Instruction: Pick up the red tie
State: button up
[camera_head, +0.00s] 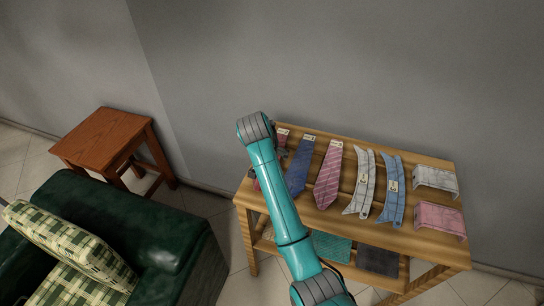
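A wooden table (420,243) holds a row of ties. At its left end a tie with a reddish top and a pale label (282,134) shows beside my arm; most of it is hidden behind the arm. A blue tie (299,168) lies to its right, then a pinkish-red patterned tie (328,178) in full view. I cannot tell for sure which of the two reddish ties is the red tie. My teal arm reaches over the table's left end. My gripper is mostly hidden behind the arm, and its fingers cannot be made out.
Folded cloths (332,247) lie on the lower shelf. A green armchair (150,235) and brown side table (103,140) stand left. A wall is behind.

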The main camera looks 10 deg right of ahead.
jog(key=shift+x, duration=0.85)
jog(key=c, duration=1.2)
